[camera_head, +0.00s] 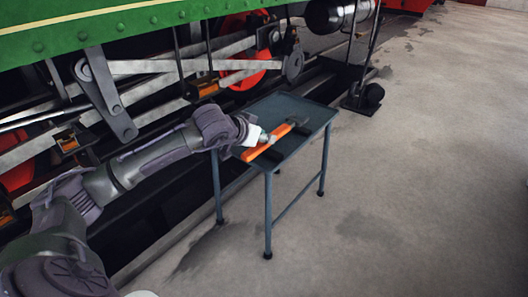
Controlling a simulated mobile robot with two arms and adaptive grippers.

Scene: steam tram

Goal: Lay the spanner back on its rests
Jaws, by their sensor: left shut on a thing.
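An orange spanner (257,152) is at the small blue-grey table (302,109), slanting from the table's front left edge up to the right. My left gripper (264,139) is shut on the spanner, near its middle, and hides part of it. Two small dark pieces that look like the rests show next to the spanner: the near rest (273,155) and the far rest (303,130). I cannot tell whether the spanner touches them or is held just above. My right gripper is not in view.
The green steam tram (110,28), with its grey rods and red wheels, stands close behind and left of the table. A dark stand (362,98) is behind to the right. The concrete floor (430,170) on the right is clear.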

